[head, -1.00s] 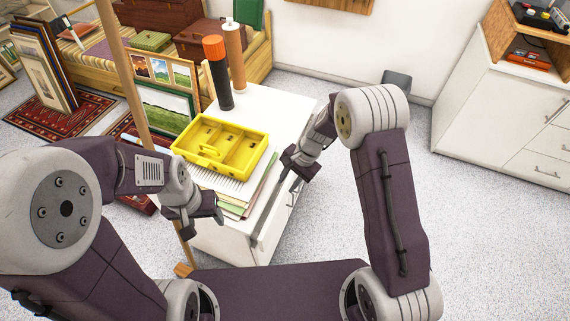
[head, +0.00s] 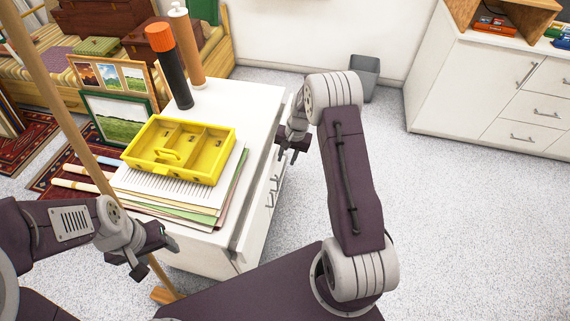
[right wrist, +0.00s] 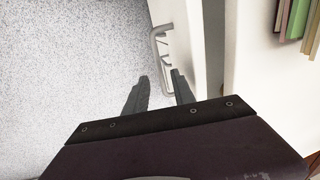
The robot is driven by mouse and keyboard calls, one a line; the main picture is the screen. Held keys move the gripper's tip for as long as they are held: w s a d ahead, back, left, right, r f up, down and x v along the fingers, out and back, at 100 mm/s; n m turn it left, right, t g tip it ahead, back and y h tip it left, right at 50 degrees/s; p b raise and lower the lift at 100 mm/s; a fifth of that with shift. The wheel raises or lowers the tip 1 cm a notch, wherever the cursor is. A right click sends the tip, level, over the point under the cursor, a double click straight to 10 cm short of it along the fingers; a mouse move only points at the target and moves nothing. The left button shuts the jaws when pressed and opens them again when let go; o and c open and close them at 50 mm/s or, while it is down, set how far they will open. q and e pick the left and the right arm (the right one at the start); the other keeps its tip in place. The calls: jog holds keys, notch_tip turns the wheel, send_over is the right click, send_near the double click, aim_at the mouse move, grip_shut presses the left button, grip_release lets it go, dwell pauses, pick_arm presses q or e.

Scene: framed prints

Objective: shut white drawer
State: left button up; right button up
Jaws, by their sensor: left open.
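The white drawer (head: 262,206) is in the right side of a white cabinet (head: 253,105). A dark gap behind its front shows that it stands slightly open. Its front edge and a metal handle (right wrist: 158,46) also show in the right wrist view. My right gripper (head: 292,151) is beside the cabinet's right side. In the right wrist view its two fingers (right wrist: 159,74) are apart with nothing held, their tips near the handle; contact cannot be told. My left gripper (head: 158,260) is open and empty, in front of the cabinet's near left corner.
A yellow tray (head: 142,164) lies on papers (head: 150,184) on the cabinet. A black bottle (head: 173,75) and brown bottle (head: 190,50) stand behind it. A wooden pole (head: 52,90) rises at left. Floor is free at right, before another cabinet (head: 460,85).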

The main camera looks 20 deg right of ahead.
aim_at(275, 158)
jog(key=shift+w+a+f, duration=0.1)
jog(key=shift+f, duration=0.65)
jog(key=shift+w+a+f, duration=0.1)
jog(key=shift+f, duration=0.65)
grip_shut()
jog(key=shift+w+a+p, duration=0.2)
jog(key=shift+w+a, duration=0.45)
jog(key=shift+a, duration=0.2)
jog(key=shift+w+a+p, duration=0.15)
jog(key=shift+w+a, duration=0.45)
jog(key=shift+a, duration=0.25)
